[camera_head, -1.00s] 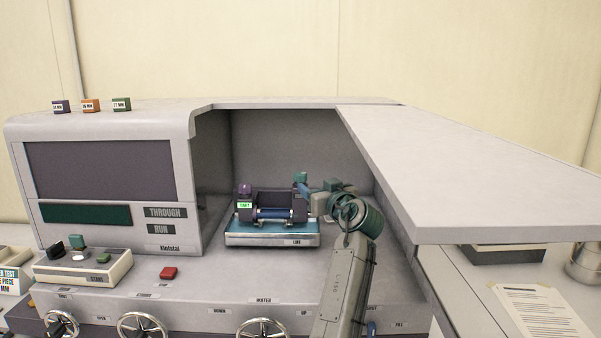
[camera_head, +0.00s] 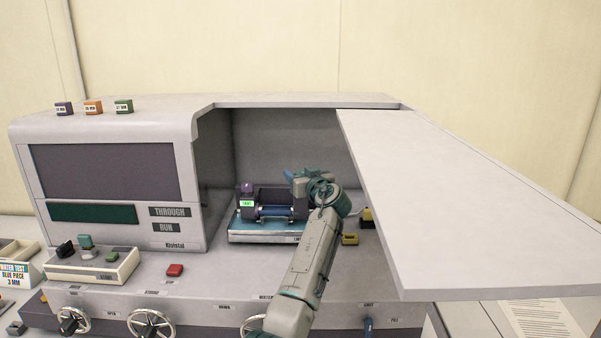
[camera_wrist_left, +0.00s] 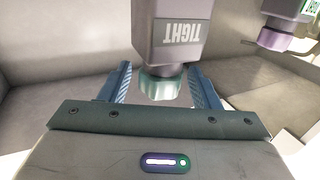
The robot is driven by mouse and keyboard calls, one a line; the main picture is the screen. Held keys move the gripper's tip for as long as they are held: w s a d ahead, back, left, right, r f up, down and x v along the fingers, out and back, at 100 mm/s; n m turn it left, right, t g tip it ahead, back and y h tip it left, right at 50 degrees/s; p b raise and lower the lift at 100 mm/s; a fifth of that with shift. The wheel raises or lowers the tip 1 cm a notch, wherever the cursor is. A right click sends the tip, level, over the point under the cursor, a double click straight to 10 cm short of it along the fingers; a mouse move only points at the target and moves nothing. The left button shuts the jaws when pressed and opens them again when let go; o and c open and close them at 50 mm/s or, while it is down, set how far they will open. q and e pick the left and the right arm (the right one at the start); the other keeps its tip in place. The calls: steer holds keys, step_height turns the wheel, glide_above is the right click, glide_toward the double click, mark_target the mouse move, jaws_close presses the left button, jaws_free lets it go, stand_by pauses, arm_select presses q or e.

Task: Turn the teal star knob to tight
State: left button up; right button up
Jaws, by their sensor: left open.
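The teal star knob (camera_wrist_left: 159,88) shows in the left wrist view, under a dark grey-purple block (camera_wrist_left: 172,30) whose label reads TIGHT, upside down in that view. My left gripper (camera_wrist_left: 160,74) is open, with one blue finger on each side of the knob. Gaps show between the fingers and the knob. In the head view my left gripper (camera_head: 292,176) is at the right end of the purple clamp device (camera_head: 268,198) inside the bay. The knob is hidden there behind my gripper and wrist. My right gripper is not in view.
The device stands on a blue and chrome base (camera_head: 262,237). The white hood (camera_head: 450,200) overhangs at the right of my arm. A yellow and black block (camera_head: 349,239) lies right of my forearm. A red button (camera_head: 175,270) and handwheels (camera_head: 152,324) are at the front.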

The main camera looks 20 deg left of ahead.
arm_select(q)
steer(key=c, duration=1)
